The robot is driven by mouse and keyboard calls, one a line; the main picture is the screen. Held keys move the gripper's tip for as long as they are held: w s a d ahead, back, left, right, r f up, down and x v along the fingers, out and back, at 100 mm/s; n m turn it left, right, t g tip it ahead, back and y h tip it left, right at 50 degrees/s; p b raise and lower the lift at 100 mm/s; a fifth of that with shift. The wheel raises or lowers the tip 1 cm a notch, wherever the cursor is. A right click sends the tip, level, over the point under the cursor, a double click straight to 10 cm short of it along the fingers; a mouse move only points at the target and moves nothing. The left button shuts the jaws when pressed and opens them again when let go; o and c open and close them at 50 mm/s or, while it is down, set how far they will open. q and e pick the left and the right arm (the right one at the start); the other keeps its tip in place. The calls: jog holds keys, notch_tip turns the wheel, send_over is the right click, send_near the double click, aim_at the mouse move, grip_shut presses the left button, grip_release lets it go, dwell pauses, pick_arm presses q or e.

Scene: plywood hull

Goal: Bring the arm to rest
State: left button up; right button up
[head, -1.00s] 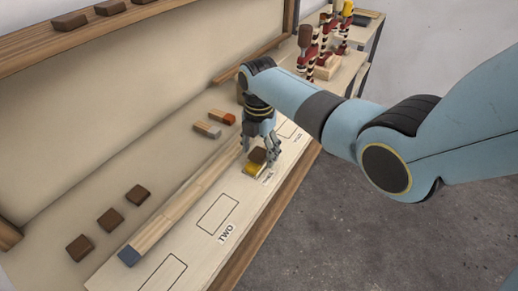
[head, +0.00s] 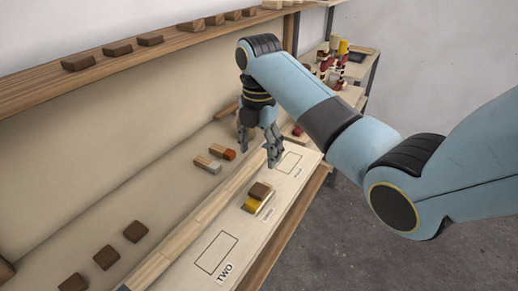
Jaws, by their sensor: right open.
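My right gripper (head: 273,156) hangs from my blue right arm above the plywood bench, fingers pointing down, open and empty. It is apart from the blocks below. My left gripper is not in view.
Blocks with a grey end (head: 207,164) and an orange end (head: 222,152) lie behind a long wooden strip (head: 190,223). Several brown blocks sit at left and on the upper shelf (head: 120,62). An outlined box (head: 216,253) marked TWO is empty.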

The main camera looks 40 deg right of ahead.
dwell(0.3)
jog(key=s+a+f+m+t, duration=0.1)
jog(key=s+f+m, duration=0.2)
jog(key=s+m, duration=0.65)
jog(key=s+a+r+m+t, duration=0.1)
jog(key=s+r+m, duration=0.2)
jog(key=s+m, duration=0.4)
jog(key=s+a+r+m+t, duration=0.15)
jog(key=s+m, duration=0.25)
jog(key=s, duration=0.5)
notch_tip(320, 180, down, 38)
jog(key=s+d+m+g+b, duration=0.1)
jog(key=s+d+b, duration=0.2)
jog(key=b, duration=0.9)
jog(key=s+f+b, duration=0.4)
jog(key=s+f, duration=0.5)
jog(key=f, duration=0.3)
jog(key=s+f+g+b, duration=0.1)
jog(key=s+f+b, duration=0.3)
jog(key=s+f, duration=0.5)
notch_tip(320, 180, down, 3)
jog(key=shift+d+r+h, duration=0.15)
jog(key=shift+d+h, duration=0.25)
